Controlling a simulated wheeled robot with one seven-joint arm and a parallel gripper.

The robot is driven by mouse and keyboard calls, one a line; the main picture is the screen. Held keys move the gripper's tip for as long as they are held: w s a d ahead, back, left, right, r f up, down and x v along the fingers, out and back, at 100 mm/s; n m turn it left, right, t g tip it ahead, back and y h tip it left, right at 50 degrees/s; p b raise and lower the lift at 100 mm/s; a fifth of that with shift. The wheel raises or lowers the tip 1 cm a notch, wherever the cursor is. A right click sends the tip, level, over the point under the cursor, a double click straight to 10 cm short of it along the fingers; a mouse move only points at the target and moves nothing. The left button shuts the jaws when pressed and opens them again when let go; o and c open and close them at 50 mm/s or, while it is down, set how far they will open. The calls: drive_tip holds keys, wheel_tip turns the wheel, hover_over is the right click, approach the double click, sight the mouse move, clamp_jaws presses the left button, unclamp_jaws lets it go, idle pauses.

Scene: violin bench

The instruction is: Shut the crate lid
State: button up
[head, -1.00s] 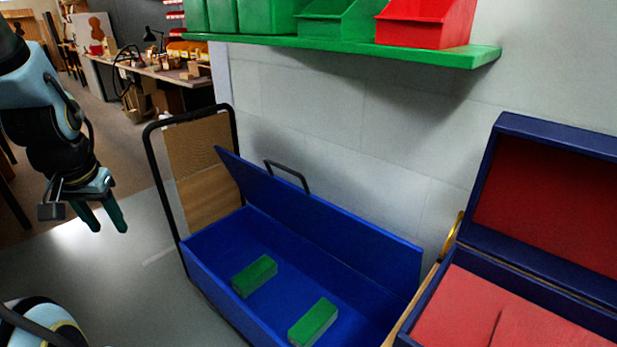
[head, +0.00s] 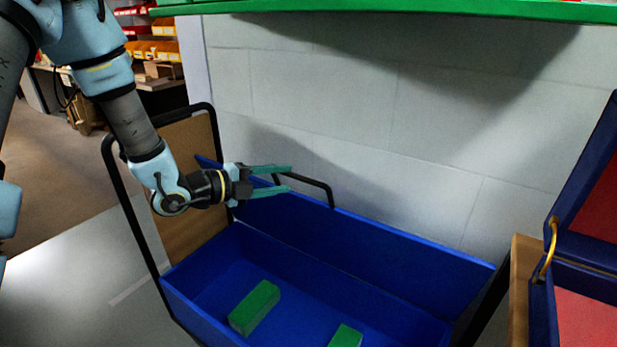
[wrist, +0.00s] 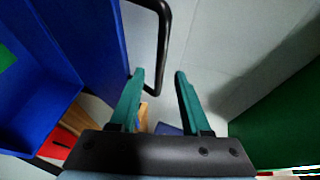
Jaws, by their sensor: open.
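The blue crate (head: 215,280) stands open on a trolley against the wall. Its blue lid (head: 360,235) is up, leaning back toward the wall. A black bar handle (head: 318,184) sits on the lid's upper edge. My gripper (head: 288,179) is open and empty, pointing right at the near end of the handle. In the wrist view my gripper (wrist: 159,72) has the black handle (wrist: 164,40) showing between its two green fingers, with the lid (wrist: 95,45) to the left. I cannot tell whether the fingers touch the handle.
Green blocks (head: 255,307) lie inside the crate. A green shelf (head: 400,10) runs along the wall above. A blue case with red lining (head: 585,320) stands open at right beside a wooden edge (head: 519,290). The trolley's black frame (head: 135,215) rises at left.

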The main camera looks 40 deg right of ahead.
sight(300, 177)
drive_tip(key=p+x, duration=0.1)
drive_tip(key=x, duration=0.7)
drive_tip(key=shift+d+f, duration=0.1)
drive_tip(key=shift+d, duration=0.1)
clamp_jaws()
idle(1.1)
